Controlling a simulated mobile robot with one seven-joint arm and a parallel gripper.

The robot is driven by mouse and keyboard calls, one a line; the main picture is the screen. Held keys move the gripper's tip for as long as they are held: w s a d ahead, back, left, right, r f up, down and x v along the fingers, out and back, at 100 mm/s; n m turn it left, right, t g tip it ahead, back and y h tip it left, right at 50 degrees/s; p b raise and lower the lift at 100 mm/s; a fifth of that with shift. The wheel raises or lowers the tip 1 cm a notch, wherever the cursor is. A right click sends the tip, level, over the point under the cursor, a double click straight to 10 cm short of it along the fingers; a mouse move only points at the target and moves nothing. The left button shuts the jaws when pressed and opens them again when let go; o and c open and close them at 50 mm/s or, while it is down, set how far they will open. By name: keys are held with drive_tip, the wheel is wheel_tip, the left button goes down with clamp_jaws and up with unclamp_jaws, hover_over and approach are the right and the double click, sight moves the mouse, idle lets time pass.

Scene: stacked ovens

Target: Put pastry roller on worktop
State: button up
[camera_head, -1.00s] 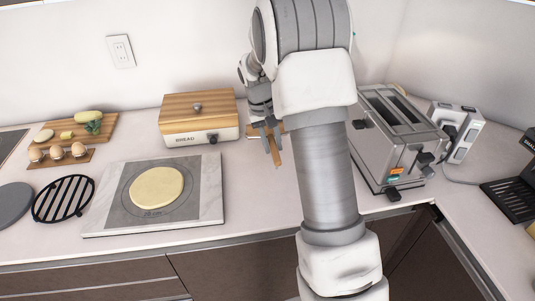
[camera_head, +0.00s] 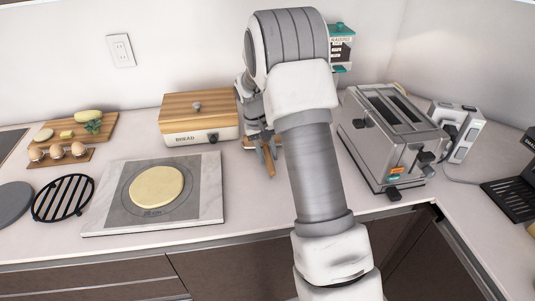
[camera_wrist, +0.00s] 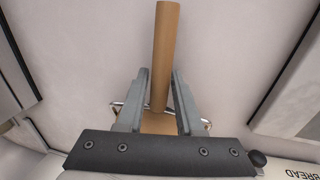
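The pastry roller has a light wooden handle, which shows in the wrist view (camera_wrist: 166,45) between the two grey fingers of my gripper (camera_wrist: 161,78). Its wooden roller part and thin metal frame lie nearer the palm, partly hidden by the fingers. My gripper is shut on the handle. In the head view my gripper (camera_head: 262,148) hangs just right of the bread box, and the handle end of the pastry roller (camera_head: 270,171) points toward the front. The worktop (camera_head: 255,205) is pale and lies under it. I cannot tell whether the pastry roller touches the worktop.
The bread box (camera_head: 197,105) stands close left of my gripper, the steel toaster (camera_head: 390,135) to the right. A marble board (camera_head: 208,205) with flat dough (camera_head: 156,187) lies front left. The worktop in front of my gripper is clear.

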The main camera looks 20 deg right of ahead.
drive_tip(key=o, duration=0.3)
drive_tip(key=shift+r, duration=0.1)
drive_tip(key=s+a+r+t, duration=0.1)
drive_tip(key=s+a+r, duration=0.15)
drive_tip(key=r, duration=0.75)
drive_tip(key=s+a+r, duration=0.2)
drive_tip(key=s+r, duration=0.1)
drive_tip(key=r, duration=0.6)
drive_tip(key=s+a+r+n+t+y, duration=0.1)
drive_tip(key=s+a+r+t, duration=0.1)
drive_tip(key=s, duration=1)
drive_tip(key=s+a+r+n+t+y, duration=0.1)
drive_tip(key=s+a+r+t, duration=0.1)
drive_tip(key=s, duration=0.9)
drive_tip(key=shift+s+a+t+p, duration=0.4)
drive_tip(key=shift+a+t+p, duration=0.1)
drive_tip(key=shift+a, duration=0.7)
drive_tip(key=shift+r, duration=0.1)
